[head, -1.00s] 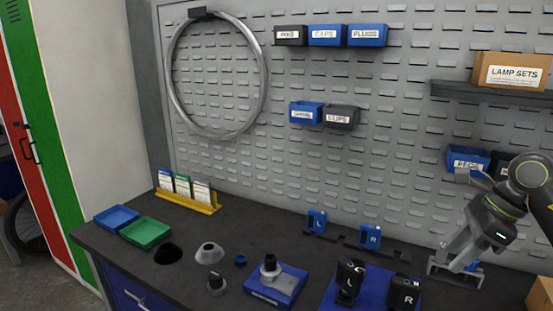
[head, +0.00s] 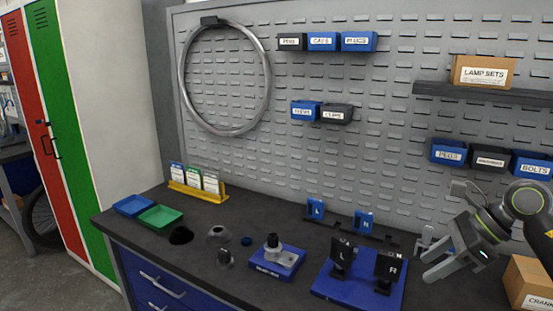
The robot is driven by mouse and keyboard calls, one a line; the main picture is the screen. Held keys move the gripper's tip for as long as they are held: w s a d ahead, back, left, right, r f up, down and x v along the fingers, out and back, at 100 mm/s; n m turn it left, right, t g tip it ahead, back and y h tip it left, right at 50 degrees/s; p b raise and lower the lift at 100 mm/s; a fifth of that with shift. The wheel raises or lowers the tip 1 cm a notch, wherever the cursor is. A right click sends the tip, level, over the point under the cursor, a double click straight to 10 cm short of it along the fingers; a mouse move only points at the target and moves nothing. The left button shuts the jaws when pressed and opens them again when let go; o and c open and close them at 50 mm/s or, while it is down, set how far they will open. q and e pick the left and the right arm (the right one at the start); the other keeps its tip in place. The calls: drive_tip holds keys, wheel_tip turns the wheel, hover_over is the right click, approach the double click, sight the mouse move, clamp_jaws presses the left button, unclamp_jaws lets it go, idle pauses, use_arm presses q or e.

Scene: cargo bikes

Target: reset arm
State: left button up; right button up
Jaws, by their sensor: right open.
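My right gripper (head: 444,262) is at the right of the head view, above the back right part of the dark bench (head: 120,222). Its jaws point left and down, stand apart, and nothing shows between them. A blue mat (head: 335,290) carrying black pieces marked L (head: 340,254) and R (head: 388,267) lies to the left of it, apart from the jaws. Small blue L (head: 315,208) and R (head: 363,222) parts stand on a dark rack behind. My left gripper is not in view.
A cardboard box (head: 528,284) stands right of my right gripper. Blue bins (head: 448,152) hang on the pegboard above it. A blue base (head: 275,262) with a grey part, a green tray (head: 160,217) and a yellow card holder (head: 198,190) sit further left.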

drive_tip(key=s+a+r+m+t+y, duration=0.2)
drive_tip(key=a+r+m+t+y, duration=0.2)
drive_tip(key=a+m+t+y, duration=0.65)
drive_tip(key=s+d+f+m+t+h, duration=0.2)
drive_tip(key=d+f+m+h, duration=0.65)
drive_tip(key=m, duration=0.65)
drive_tip(key=s+d+f+m+t+h, duration=0.1)
drive_tip(key=d+f+m+t+h, duration=0.3)
drive_tip(key=m+h, duration=0.95)
drive_tip(key=s+d+f+m+g, duration=0.1)
drive_tip(key=s+f+m+g, duration=0.7)
drive_tip(key=f, duration=0.4)
drive_tip(key=s+a+f+m+g+y, duration=0.1)
drive_tip(key=s+a+f+g, duration=0.25)
drive_tip(key=s, duration=0.45)
drive_tip(key=s+a+f+m+g+y, duration=0.1)
drive_tip(key=s+a+f+g+y, duration=0.1)
drive_tip(key=s+f+g, duration=0.4)
wheel_tip(320, 180, down, 25)
drive_tip(key=s+d, duration=0.2)
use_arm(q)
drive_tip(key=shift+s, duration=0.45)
use_arm(e)
drive_tip(key=s+a+f, duration=0.1)
drive_tip(key=s+f, duration=1.3)
drive_tip(key=s, duration=0.1)
drive_tip(key=shift+a+f+y, duration=0.35)
drive_tip(key=shift+f+y, duration=0.05)
drive_tip(key=shift+y, duration=0.05)
